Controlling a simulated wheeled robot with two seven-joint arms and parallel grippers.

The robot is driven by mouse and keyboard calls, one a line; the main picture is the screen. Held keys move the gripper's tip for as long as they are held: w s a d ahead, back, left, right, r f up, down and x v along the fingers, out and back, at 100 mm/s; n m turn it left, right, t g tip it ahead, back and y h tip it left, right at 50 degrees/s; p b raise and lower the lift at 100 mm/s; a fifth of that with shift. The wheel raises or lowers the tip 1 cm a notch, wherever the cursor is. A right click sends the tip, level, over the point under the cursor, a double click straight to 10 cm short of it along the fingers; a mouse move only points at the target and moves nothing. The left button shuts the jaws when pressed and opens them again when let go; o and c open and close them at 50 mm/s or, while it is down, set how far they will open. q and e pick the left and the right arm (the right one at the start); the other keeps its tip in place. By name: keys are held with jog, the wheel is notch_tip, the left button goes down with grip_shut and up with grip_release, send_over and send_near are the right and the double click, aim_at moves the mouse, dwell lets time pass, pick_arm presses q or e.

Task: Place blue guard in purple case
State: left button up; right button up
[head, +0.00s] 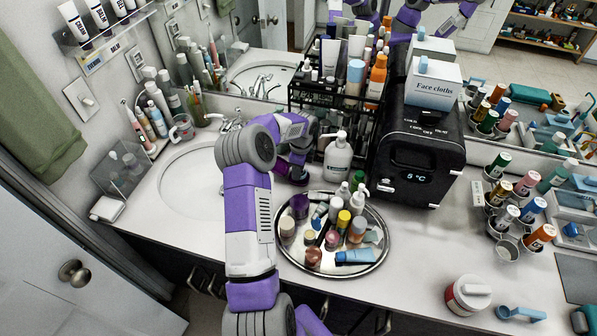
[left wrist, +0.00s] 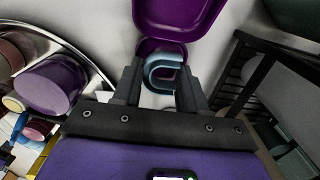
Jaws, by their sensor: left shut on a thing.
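The blue guard (left wrist: 163,70) is a small U-shaped piece between the fingertips of my left gripper (left wrist: 160,88) in the left wrist view. The gripper is shut on it. The open purple case (left wrist: 180,18) lies just beyond the fingertips, with its larger half at the top and its smaller half behind the guard. The guard overlaps the near part of the case in this view; I cannot tell whether they touch. In the head view my left gripper (head: 293,174) is low behind the round tray, and my arm hides much of that spot. My right gripper is not in view.
The round tray (head: 333,277) of bottles and a purple jar (left wrist: 50,83) stand close to my left gripper. A soap bottle (head: 338,160), a black rack (head: 312,98) and a black cooler box (head: 418,150) crowd it too. The sink (head: 192,180) is left.

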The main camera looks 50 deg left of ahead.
pick_arm(q)
jog(key=shift+f, duration=0.75)
